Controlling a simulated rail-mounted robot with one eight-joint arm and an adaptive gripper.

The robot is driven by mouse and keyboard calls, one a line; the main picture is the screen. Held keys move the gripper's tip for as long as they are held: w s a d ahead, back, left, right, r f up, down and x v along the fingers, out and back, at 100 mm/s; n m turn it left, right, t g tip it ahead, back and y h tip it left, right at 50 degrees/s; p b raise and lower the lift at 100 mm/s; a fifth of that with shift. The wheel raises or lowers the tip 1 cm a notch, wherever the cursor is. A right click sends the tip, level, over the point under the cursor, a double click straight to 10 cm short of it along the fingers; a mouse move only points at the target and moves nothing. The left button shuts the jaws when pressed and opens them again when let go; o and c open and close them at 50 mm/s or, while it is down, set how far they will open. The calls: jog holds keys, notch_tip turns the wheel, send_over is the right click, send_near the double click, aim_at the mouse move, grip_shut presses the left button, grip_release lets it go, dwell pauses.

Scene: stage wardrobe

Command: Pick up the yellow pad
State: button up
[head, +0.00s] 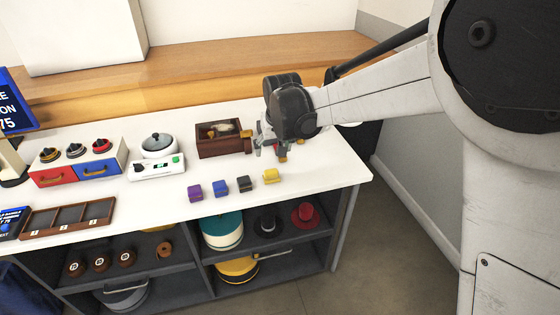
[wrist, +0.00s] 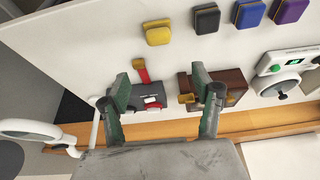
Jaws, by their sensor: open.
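The yellow pad (head: 271,176) lies on the white counter at the right end of a row of small coloured pads. In the wrist view the yellow pad (wrist: 158,32) is near the top, beyond my fingertips and apart from them. My gripper (head: 262,146) is above the counter, behind the yellow pad in the head view. In the wrist view my gripper (wrist: 160,80) has its two fingers spread wide with nothing held between them.
Black (head: 244,184), blue (head: 219,189) and purple (head: 194,194) pads sit left of the yellow one. A brown wooden box (head: 220,146) stands beside my gripper. A red and grey item (wrist: 148,94) lies below my fingers. Counter in front of the pads is clear.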

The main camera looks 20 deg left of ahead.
jog(key=b, duration=0.1)
send_near(271, 170)
jog(key=x, duration=0.5)
jog(key=shift+w+a+r, duration=0.1)
jog(key=shift+w+a, duration=0.15)
jog(key=shift+w, duration=0.2)
jog(key=f, duration=0.1)
jog(key=f+b, duration=0.1)
jog(key=f, duration=0.2)
jog(key=shift+w+a+f, duration=0.15)
jog(key=shift+w+f, duration=0.2)
jog(key=shift+f, duration=0.05)
jog(key=shift+w+a+f, duration=0.1)
jog(key=shift+w+f, duration=0.05)
jog(key=shift+f, duration=0.15)
jog(key=shift+c, duration=0.5)
jog(key=c, duration=1.2)
jog(key=shift+c, duration=0.2)
jog(key=shift+r, duration=0.1)
